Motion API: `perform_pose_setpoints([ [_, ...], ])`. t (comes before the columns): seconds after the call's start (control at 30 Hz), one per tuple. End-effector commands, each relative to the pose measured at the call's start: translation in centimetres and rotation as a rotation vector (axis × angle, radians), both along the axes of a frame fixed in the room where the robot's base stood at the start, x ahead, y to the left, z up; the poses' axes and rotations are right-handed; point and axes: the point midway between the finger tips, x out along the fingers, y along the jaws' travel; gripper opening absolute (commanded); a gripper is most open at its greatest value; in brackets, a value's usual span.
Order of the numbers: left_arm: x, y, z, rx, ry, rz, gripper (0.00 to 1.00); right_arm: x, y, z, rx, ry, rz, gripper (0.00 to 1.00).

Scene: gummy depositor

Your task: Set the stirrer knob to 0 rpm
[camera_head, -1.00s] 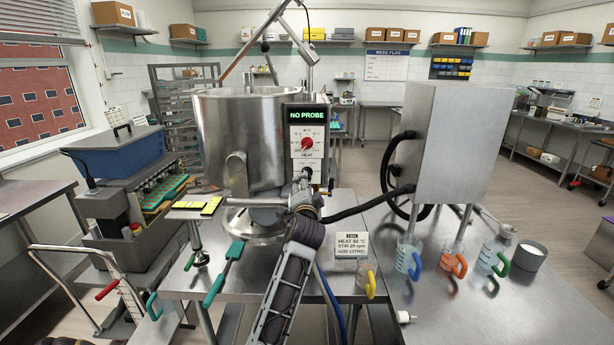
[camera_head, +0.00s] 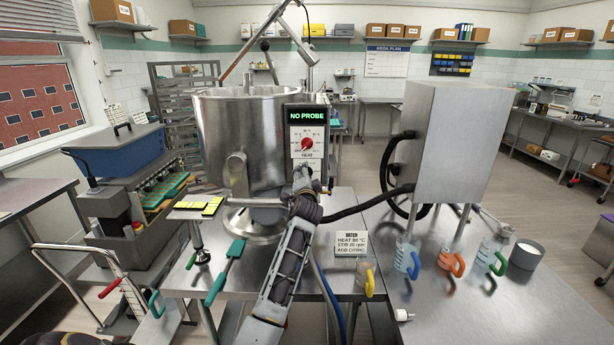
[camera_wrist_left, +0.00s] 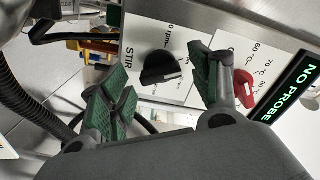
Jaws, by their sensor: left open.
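The stirrer knob (camera_wrist_left: 160,68) is black with a pale pointer mark and sits on a white STIR plate (camera_wrist_left: 150,42) in the left wrist view. Its pointer is turned toward the lower right of that picture. My left gripper (camera_wrist_left: 165,80) is open, with one green-padded finger on each side of the knob's near face. I cannot tell whether the pads touch it. In the head view my left gripper (camera_head: 304,182) is at the kettle's control panel (camera_head: 290,140) and hides the stirrer knob. My right gripper is not in view.
The red heat knob (camera_head: 307,144) is just above; it shows close beside a finger in the wrist view (camera_wrist_left: 243,90). A display (camera_head: 307,116) reads NO PROBE. The steel kettle (camera_head: 240,130) stands left, a batch card (camera_head: 351,243) and measuring jugs (camera_head: 406,259) right.

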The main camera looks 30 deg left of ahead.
Motion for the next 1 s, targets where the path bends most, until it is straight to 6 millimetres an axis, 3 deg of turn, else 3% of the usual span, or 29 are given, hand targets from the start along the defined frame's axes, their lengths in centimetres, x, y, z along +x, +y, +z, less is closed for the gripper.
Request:
perform_pose_setpoints([
  [0.53, 0.83, 0.56, 0.00, 0.000, 0.000, 0.001, 0.62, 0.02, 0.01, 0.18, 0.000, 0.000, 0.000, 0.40],
  [0.9, 0.82, 0.53, -0.02, 0.000, 0.000, 0.000, 0.17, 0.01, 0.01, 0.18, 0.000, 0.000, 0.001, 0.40],
  [1.0, 0.82, 0.53, -0.02, -0.002, -0.001, 0.000, 0.17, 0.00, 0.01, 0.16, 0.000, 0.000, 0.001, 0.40],
])
